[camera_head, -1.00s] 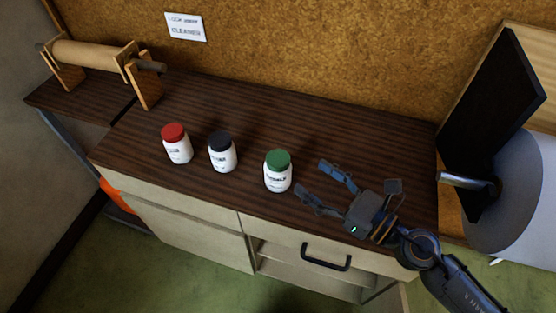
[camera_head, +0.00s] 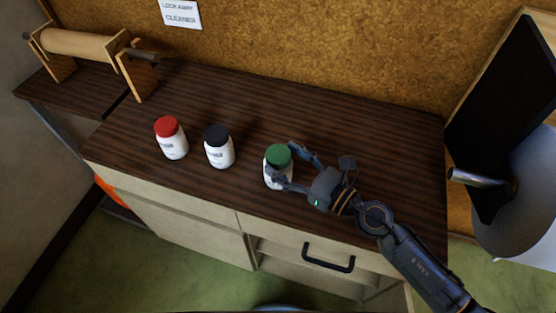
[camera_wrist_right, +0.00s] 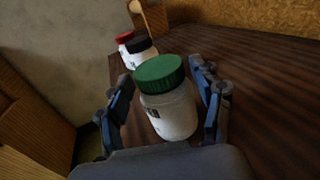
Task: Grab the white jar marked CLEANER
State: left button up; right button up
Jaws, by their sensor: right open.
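Three white jars stand upright in a row on the dark wooden counter (camera_head: 330,130). One has a green lid (camera_head: 278,156), one a black lid (camera_head: 219,148) and one a red lid (camera_head: 171,139). Their label words are too small to read, so I cannot tell which says CLEANER. My right gripper (camera_head: 284,163) is open, its fingers on either side of the green-lidded jar. In the right wrist view this jar (camera_wrist_right: 172,112) stands between the two spread blue fingers; I cannot tell whether they touch it. My left gripper is not in view.
A paper roll on a wooden stand (camera_head: 85,45) is at the back left. A sign (camera_head: 181,14) with the word CLEANER hangs on the cork wall. A dark monitor-like panel (camera_head: 500,110) stands at the right. The counter behind the jars is clear.

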jog(key=shift+p+x, duration=0.55)
jog(key=shift+x, duration=2.5)
jog(key=shift+s+f, duration=0.1)
grip_shut()
